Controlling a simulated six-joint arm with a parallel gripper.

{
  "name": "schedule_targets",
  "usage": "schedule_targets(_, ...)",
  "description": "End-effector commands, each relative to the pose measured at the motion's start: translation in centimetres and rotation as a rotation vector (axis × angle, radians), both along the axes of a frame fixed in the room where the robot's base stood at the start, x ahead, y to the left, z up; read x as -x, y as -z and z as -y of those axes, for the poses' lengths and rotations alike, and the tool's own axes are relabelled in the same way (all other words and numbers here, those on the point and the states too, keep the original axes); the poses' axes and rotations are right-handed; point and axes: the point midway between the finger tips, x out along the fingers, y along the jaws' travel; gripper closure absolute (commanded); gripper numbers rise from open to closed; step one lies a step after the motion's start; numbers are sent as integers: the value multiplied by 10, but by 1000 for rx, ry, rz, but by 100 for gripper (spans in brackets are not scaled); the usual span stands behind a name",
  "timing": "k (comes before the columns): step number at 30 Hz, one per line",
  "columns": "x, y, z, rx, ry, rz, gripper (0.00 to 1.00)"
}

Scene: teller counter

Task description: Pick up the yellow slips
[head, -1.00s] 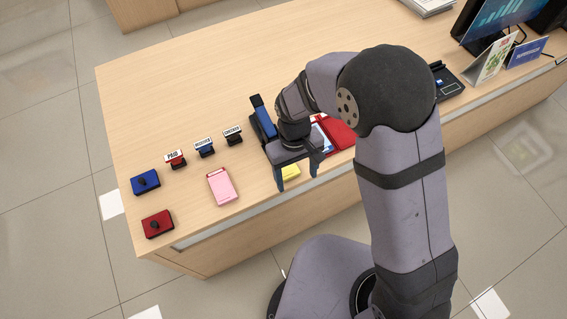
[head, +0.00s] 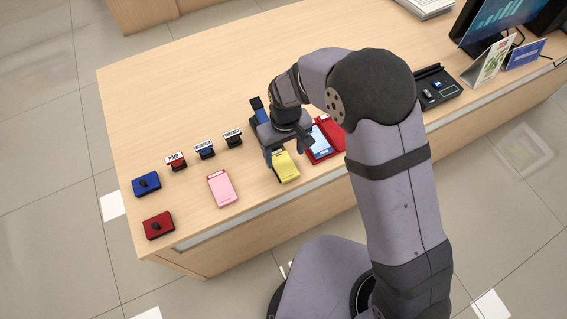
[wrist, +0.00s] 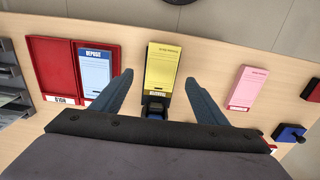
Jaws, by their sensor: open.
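The yellow slips (head: 286,167) form a pad lying on the counter in the head view, between a pink pad and a red folder. In the wrist view the yellow slips (wrist: 162,68) lie ahead of and between my two fingers, with a dark part and a blue item at their near end. My gripper (head: 287,150) is open and empty above the far end of the pad in the head view. In the wrist view my gripper (wrist: 158,82) shows both fingers spread apart, one on each side of the pad.
The pink slips (head: 222,188) lie left of the yellow ones. The open red folder (head: 336,131) with blue deposit slips (head: 319,141) lies close on the right. Several stamps, a blue ink pad (head: 146,184) and a red ink pad (head: 158,225) stand at the left. The far left counter is clear.

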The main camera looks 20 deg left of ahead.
Motion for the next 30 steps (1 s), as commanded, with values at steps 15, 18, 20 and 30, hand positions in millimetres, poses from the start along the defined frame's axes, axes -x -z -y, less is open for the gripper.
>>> schedule_targets(15, 0, 45, -4, 1, 0, -1, 33)
schedule_targets(18, 0, 47, -4, 0, 0, 0, 33)
schedule_targets(20, 0, 47, -4, 0, 0, 0, 33)
schedule_targets(30, 0, 47, -4, 0, 0, 0, 78)
